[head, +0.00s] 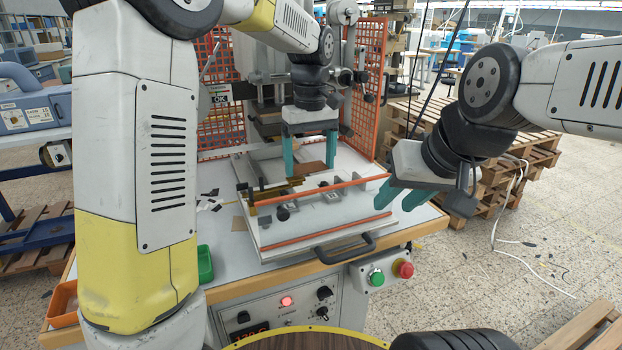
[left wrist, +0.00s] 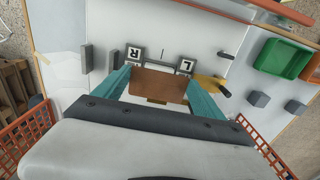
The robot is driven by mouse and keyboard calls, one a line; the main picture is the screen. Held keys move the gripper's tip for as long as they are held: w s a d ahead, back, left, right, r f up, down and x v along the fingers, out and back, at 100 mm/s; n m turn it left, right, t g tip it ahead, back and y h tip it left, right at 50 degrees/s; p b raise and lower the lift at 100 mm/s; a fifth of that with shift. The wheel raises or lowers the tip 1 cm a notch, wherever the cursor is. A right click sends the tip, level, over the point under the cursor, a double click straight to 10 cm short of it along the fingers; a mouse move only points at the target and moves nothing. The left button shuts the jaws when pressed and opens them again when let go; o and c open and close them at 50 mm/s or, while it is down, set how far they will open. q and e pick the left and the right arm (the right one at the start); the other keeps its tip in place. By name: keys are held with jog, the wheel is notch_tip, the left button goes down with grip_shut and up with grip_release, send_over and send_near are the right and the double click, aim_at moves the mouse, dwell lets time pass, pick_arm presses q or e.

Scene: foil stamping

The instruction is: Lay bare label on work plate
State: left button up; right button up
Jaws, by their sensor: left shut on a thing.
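A brown rectangular label (head: 312,168) is held between the teal fingers of my left gripper (head: 309,158). In the left wrist view the label (left wrist: 160,85) spans the gap between both fingers. It is over the pale work plate (head: 352,225), close beside two small blocks marked R (left wrist: 135,53) and L (left wrist: 185,65). I cannot tell whether the label touches the plate. My right gripper (head: 401,197) hangs to the right of the plate, its fingers apart and nothing between them.
Orange bars (head: 315,190) run across the plate, and a black handle (head: 343,246) is at its front. Orange mesh guards (head: 365,85) flank the press. A green bin (head: 205,264) and an orange bin (head: 63,303) stand at the left. A red button (head: 403,269) is at front right.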

aim_at(310, 170)
pick_arm(q)
jog(key=shift+f, duration=2.8)
jog(key=shift+f, duration=0.15)
jog(key=o, duration=1.3)
jog(key=shift+c, duration=0.2)
notch_tip(310, 170, up, 11)
jog(key=shift+f, duration=0.1)
jog(key=shift+r, duration=0.75)
jog(key=s+a+r+m+t+h, duration=0.2)
jog(key=s+a+m+t, duration=0.1)
jog(key=s+a, duration=0.7)
jog(key=s+a+f+m+t, duration=0.2)
jog(key=s+a+f+t, duration=0.1)
jog(key=s, duration=0.7)
jog(key=shift+a+f, duration=0.65)
jog(key=shift+f, duration=0.5)
